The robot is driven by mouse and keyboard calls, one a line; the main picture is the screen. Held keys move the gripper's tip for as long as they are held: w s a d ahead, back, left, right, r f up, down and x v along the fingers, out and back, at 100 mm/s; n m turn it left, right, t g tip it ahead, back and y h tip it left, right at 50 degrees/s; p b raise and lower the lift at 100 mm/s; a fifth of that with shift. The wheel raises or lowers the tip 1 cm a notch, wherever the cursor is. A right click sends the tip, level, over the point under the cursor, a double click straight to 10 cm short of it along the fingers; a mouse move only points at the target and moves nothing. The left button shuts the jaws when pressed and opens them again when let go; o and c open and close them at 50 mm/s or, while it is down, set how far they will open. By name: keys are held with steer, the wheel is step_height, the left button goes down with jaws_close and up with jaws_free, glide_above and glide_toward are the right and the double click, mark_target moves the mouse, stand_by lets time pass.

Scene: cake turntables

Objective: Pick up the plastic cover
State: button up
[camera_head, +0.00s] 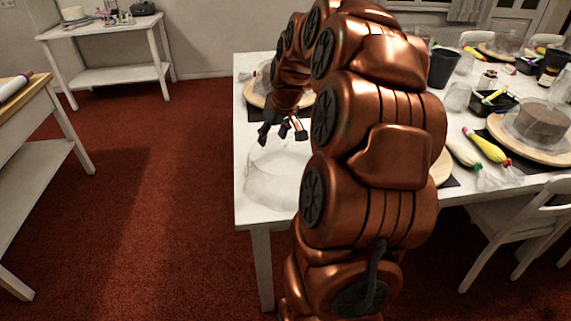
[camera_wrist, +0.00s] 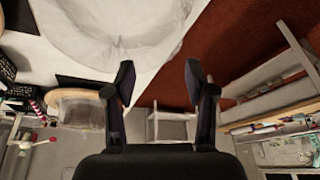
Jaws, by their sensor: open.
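The plastic cover (camera_head: 272,180) is a clear, hazy dome on the white table's (camera_head: 246,213) left front corner. Its right part is hidden behind my arm. In the wrist view the cover (camera_wrist: 112,32) fills the top middle, cut off by the frame edge. My gripper (camera_head: 283,131) hangs above the cover's far side, fingers pointing down. In the wrist view my gripper (camera_wrist: 160,82) shows two dark fingers spread apart with nothing between them. The fingertips lie close to the cover's edge in the picture; I cannot tell whether they touch it.
A round wooden turntable (camera_head: 256,96) stands behind my gripper, partly hidden. At right are a caged cake (camera_head: 541,124), piping bags (camera_head: 486,146) and a black basket (camera_head: 494,102). White chairs (camera_head: 520,215) stand along the table. Red carpet (camera_head: 165,190) lies open at left.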

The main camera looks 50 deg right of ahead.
glide_above(286, 142)
steer(key=s, duration=0.2)
steer(key=shift+s+a+f+m+h, duration=0.2)
steer(key=shift+a+f+m+h, duration=0.15)
steer(key=shift+f, duration=0.2)
steer(key=shift+d+f, duration=0.2)
steer(key=shift+p+x, duration=0.85)
steer(key=shift+x, duration=2.8)
steer(key=shift+w+a+r, duration=0.1)
steer(key=shift+a, duration=0.05)
jaws_close()
